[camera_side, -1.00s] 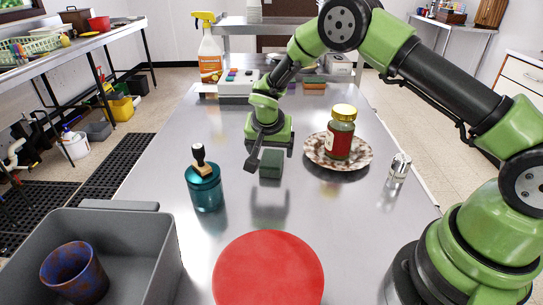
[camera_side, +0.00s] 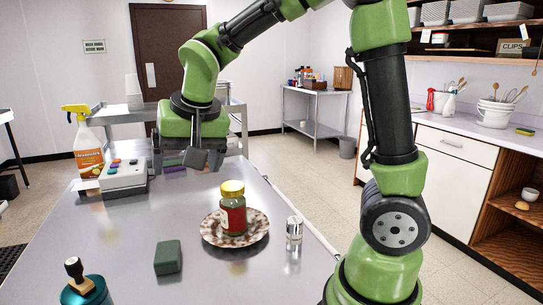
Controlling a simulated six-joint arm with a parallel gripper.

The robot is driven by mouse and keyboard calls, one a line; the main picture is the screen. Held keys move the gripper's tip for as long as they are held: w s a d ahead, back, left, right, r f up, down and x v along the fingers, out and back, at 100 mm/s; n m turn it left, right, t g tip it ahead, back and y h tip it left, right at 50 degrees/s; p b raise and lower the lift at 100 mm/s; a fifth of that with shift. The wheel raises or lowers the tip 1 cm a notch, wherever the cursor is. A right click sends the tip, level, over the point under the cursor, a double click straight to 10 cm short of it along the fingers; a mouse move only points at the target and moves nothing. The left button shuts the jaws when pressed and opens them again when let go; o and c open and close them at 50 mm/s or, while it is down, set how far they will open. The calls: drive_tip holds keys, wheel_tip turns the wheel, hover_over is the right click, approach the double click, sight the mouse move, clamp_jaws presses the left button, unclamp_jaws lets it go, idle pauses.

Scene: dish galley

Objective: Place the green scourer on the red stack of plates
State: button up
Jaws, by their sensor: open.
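The green scourer (camera_side: 168,257) is a dark green block lying on the steel table, left of and nearer than the speckled plate. My gripper (camera_side: 205,161) is over the far part of the table, well behind the scourer and apart from it. Its dark fingers are open, and I see nothing held between them.
A jar (camera_side: 233,211) with a yellow lid stands on the speckled plate (camera_side: 259,236), with a glass shaker (camera_side: 294,231) to its right. A white box (camera_side: 123,176) and spray bottle (camera_side: 86,140) stand farther back.

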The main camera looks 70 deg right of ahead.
drive_tip(key=s+a+r+n+t+y, duration=0.1)
drive_tip(key=s+r, duration=0.1)
drive_tip(key=s, duration=0.5)
drive_tip(key=s+a+r+n+t+y, duration=0.1)
drive_tip(key=s+a+r+n+y, duration=0.1)
drive_tip(key=s, duration=0.6)
drive_tip(key=shift+s+n+t, duration=0.3)
drive_tip(key=shift+t, duration=0.1)
drive_tip(key=shift+o, duration=0.5)
drive_tip(key=shift+s+a, duration=0.1)
drive_tip(key=shift+s, duration=0.2)
